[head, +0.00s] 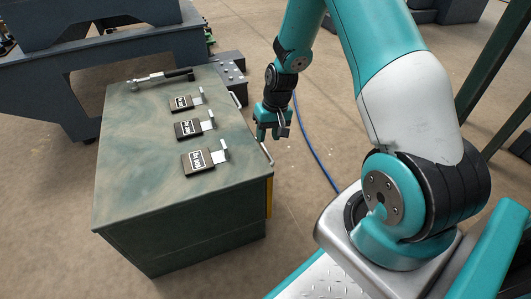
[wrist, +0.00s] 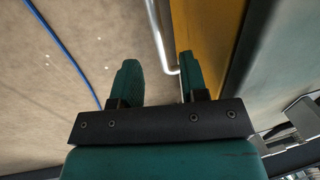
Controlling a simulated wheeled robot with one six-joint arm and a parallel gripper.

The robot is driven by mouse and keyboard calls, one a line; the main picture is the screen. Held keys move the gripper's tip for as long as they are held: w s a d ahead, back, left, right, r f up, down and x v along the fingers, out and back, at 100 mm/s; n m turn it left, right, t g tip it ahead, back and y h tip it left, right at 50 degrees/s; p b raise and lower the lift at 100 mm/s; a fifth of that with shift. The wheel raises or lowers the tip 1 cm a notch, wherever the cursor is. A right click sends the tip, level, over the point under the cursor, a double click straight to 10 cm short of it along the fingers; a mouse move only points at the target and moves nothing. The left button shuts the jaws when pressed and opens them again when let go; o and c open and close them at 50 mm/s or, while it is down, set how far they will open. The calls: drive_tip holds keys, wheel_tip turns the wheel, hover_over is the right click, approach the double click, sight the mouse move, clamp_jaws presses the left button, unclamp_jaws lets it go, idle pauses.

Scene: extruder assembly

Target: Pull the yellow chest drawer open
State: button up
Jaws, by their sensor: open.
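The green chest (head: 140,190) stands left of centre in the head view. Its yellow drawer front (head: 269,197) shows as a narrow strip on the right side, and fills the upper right of the wrist view (wrist: 208,35). A silver bar handle (head: 266,154) is on that side. In the wrist view, the handle (wrist: 157,38) runs down between my two finger lines and bends toward the drawer near the right finger. My gripper (head: 271,134) is open beside the chest's right side, fingers pointing down. In the wrist view, its fingers (wrist: 160,75) are apart; depth to the handle is unclear.
Several dark labelled plates (head: 188,129) and a hammer-like tool (head: 160,78) lie on the chest top. A second handle (head: 236,99) shows farther back. A blue cable (head: 312,147) crosses the floor. Open floor lies right of the chest. A dark bench stands behind.

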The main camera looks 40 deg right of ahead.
sight(265, 148)
drive_tip(key=f, duration=0.1)
drive_tip(key=f+b, duration=0.1)
drive_tip(key=f, duration=0.2)
drive_tip(key=shift+w+a+f+b, duration=0.1)
drive_tip(key=shift+a+f+b, duration=0.1)
drive_tip(key=shift+a+b, duration=0.2)
drive_tip(key=shift+c, duration=0.5)
clamp_jaws()
